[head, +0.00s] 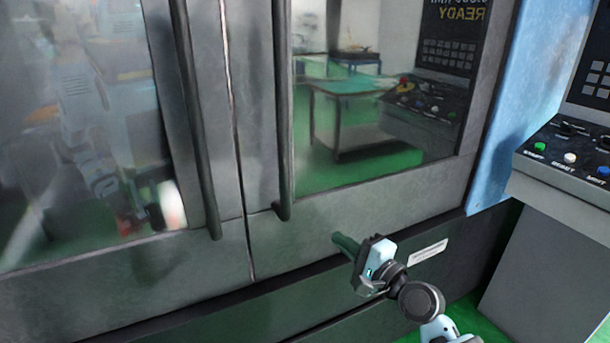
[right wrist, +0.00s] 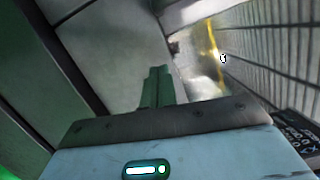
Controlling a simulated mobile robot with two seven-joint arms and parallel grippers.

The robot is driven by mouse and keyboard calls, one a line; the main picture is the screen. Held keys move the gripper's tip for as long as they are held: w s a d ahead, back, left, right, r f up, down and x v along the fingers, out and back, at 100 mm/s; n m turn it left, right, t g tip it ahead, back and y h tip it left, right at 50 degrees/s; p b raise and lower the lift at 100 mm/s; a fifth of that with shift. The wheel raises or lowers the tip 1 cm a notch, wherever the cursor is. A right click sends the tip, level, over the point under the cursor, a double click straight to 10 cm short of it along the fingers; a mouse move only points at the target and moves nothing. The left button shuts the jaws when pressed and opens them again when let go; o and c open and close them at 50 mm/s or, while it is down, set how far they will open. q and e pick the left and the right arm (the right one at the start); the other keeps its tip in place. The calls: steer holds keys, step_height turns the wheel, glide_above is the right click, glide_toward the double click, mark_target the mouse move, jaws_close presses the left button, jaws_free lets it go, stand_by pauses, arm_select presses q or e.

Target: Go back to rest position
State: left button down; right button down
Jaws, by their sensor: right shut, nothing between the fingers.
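My right gripper (head: 345,243) is in front of the lower part of a grey machine door in the head view, with its green fingers together and empty. In the right wrist view its green fingers (right wrist: 157,88) lie side by side with nothing between them. I cannot tell whether the fingertips touch the door. My left gripper does not show as itself in the head view; a blurred reflection of a robot arm shows in the left door window.
The machine has two closed doors with dark vertical handles, left (head: 196,130) and right (head: 283,110). A control panel (head: 570,150) with coloured buttons juts out at the right. A white label (head: 428,252) sits below the right door. Green floor shows at the lower right.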

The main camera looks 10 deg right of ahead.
steer(key=s+d+f+n+g+h+p, duration=0.1)
steer(key=s+f+n+h, duration=0.15)
steer(key=s+f, duration=0.65)
steer(key=s+d+f+n+g+h, duration=0.2)
steer(key=s+f+n, duration=0.2)
steer(key=s+f, duration=0.6)
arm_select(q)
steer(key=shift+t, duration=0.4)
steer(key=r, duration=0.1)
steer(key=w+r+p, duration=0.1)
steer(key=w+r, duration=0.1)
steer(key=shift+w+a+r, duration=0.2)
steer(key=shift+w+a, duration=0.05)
arm_select(e)
steer(key=s+d+f+n+g+h, duration=0.1)
steer(key=s+f+n, duration=0.3)
steer(key=s, duration=0.7)
steer(key=s+d+f+n+g+h, duration=0.2)
steer(key=s+f+n, duration=0.3)
steer(key=s, duration=0.7)
steer(key=shift+f+g, duration=0.3)
steer(key=shift+f, duration=0.65)
steer(key=shift+s+d+h, duration=0.1)
steer(key=shift+h, duration=0.15)
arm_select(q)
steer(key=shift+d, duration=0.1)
arm_select(e)
steer(key=shift+s, duration=0.1)
